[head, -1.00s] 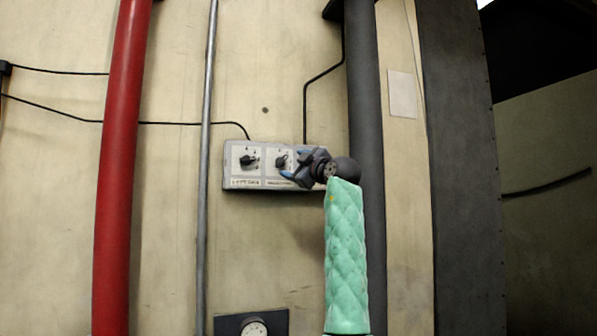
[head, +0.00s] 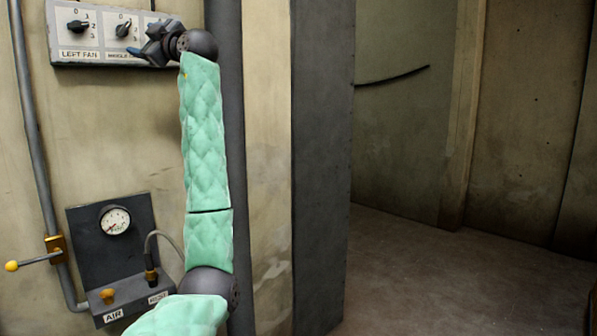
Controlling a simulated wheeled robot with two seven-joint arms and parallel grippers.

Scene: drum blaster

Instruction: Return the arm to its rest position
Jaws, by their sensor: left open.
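My left arm, in green quilted padding, rises from the bottom of the head view. Its left gripper (head: 143,42) is at the upper left, in front of the right part of a grey fan switch panel (head: 100,53). The gripper is open, with a blue-tipped finger showing, and I see nothing held in it. The panel's left knob (head: 78,26), above the label LEFT FAN, and its middle knob (head: 123,29) are in plain view. The gripper hides the panel's right part. I cannot tell whether it touches the panel. My right gripper is not in view.
Below the panel is a dark gauge board (head: 85,235) with a round gauge (head: 115,220) and a box labelled AIR. A yellow-knobbed lever (head: 35,260) juts from the grey pipe at left. A dark post (head: 322,150) stands right of the arm. Open floor (head: 440,280) lies beyond.

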